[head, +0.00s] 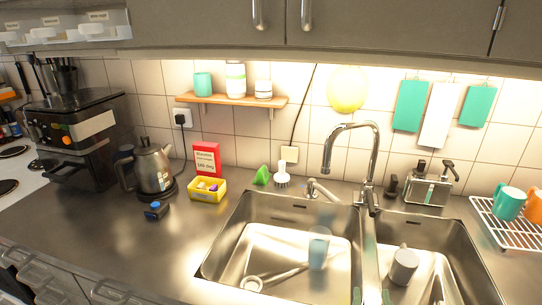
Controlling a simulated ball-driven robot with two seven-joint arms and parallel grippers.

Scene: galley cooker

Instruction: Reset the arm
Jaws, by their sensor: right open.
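My left gripper is not in view.
The left basin (230,238) holds a clear cup (319,248) and a ladle-like utensil (252,283). The right basin holds a grey mug (403,266). A tall tap (327,155) rises behind the divider. A kettle (154,168) and yellow box (206,190) stand left; a dish rack (497,226) stands right.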

